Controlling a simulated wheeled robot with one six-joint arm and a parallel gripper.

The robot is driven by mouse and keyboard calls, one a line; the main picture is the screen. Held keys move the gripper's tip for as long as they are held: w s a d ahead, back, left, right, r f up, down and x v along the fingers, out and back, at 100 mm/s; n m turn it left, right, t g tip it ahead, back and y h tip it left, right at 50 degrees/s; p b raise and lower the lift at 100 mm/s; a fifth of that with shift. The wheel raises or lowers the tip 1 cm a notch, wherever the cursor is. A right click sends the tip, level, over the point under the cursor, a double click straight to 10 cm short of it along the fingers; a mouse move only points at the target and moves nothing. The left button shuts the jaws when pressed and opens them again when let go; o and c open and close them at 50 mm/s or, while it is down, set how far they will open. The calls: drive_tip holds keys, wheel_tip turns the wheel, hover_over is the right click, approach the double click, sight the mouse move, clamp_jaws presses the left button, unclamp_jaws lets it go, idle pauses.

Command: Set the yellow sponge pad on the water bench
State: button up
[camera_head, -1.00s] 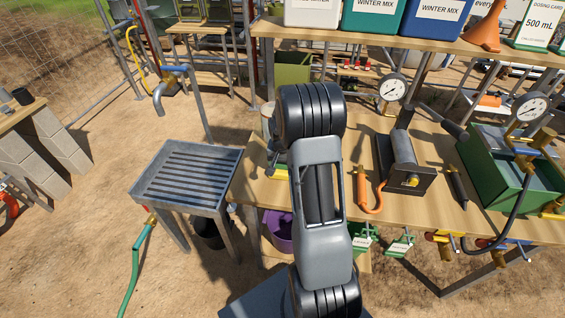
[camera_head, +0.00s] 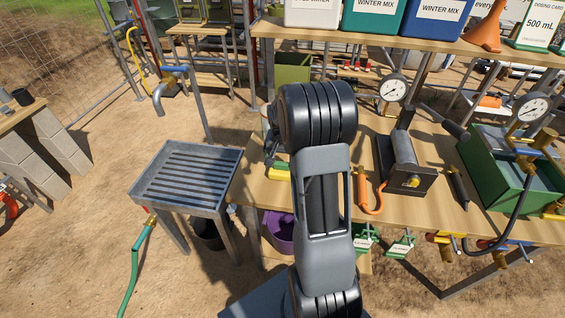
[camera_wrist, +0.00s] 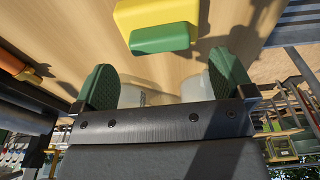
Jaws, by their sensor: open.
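The yellow sponge pad (camera_wrist: 158,20) has a green layer (camera_wrist: 160,39) and lies on the wooden table, seen at the top of the wrist view. My gripper (camera_wrist: 163,72) is open, its two green-padded fingers wide apart, with nothing between them. The sponge is just beyond the fingertips, apart from them. In the head view my arm hides most of the gripper, and a small yellow and green patch shows just left of the arm. The water bench, a grey slatted metal stand (camera_head: 143,205) under a tap (camera_head: 158,98), is left of the wooden table; its slatted top is empty.
The wooden table (camera_head: 300,195) also holds a black clamp-like device (camera_head: 405,165), an orange-handled tool (camera_head: 362,188) and a green tank (camera_head: 500,170). A shelf with labelled containers (camera_head: 375,16) stands behind. Bare ground lies left of the stand.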

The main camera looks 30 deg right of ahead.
sight(282, 171)
wheel_tip(282, 171, up, 6)
drive_tip(key=s+a+r+n+t, duration=0.1)
drive_tip(key=s+a+r+n, duration=0.1)
drive_tip(key=s+a+r, duration=0.3)
drive_tip(key=s+a+r+n+t, duration=0.1)
drive_tip(key=s+a+r+n, duration=0.15)
drive_tip(key=a, duration=0.45)
drive_tip(key=s+a+n+t+y, duration=0.1)
drive_tip(key=s+a+n, duration=0.3)
drive_tip(key=s, duration=0.6)
drive_tip(key=a, duration=0.2)
drive_tip(key=shift+a, duration=0.4)
